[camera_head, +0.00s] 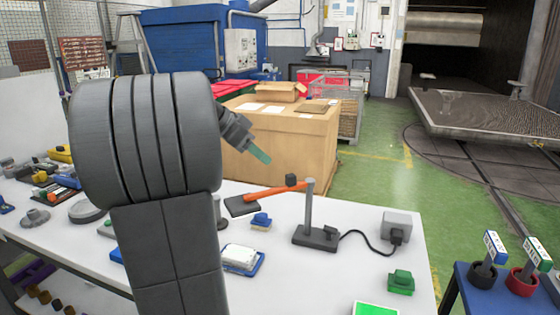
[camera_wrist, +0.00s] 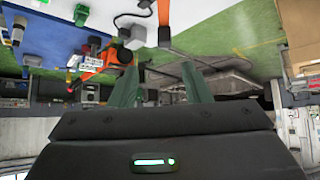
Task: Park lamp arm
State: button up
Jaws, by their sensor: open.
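A desk lamp stands on the white table. Its dark base (camera_head: 315,237) carries a grey upright post (camera_head: 309,205). The orange lamp arm (camera_head: 275,192) reaches left from the post, roughly level, with a dark flat head (camera_head: 241,206) at its far end. A small dark block (camera_head: 291,180) sits on top of the arm near the post. My gripper (camera_head: 261,156) is above and beyond the lamp arm, apart from it, its green fingertips pointing down right. In the wrist view the two green fingers (camera_wrist: 161,86) are spread with nothing between them. An orange bar (camera_wrist: 163,13) shows there beyond them.
A black cable runs from the lamp base to a grey box (camera_head: 397,223). A blue item (camera_head: 260,221), a blue tray with white pads (camera_head: 241,259) and a green block (camera_head: 401,281) lie nearby. A large cardboard box (camera_head: 280,145) stands behind the table.

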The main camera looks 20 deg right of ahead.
aim_at(291, 175)
jog(key=x, duration=0.9)
jog(key=w+p+x, duration=0.1)
jog(key=x, duration=0.3)
jog(key=shift+d+r, duration=0.15)
jog(key=shift+d, duration=0.25)
grip_shut()
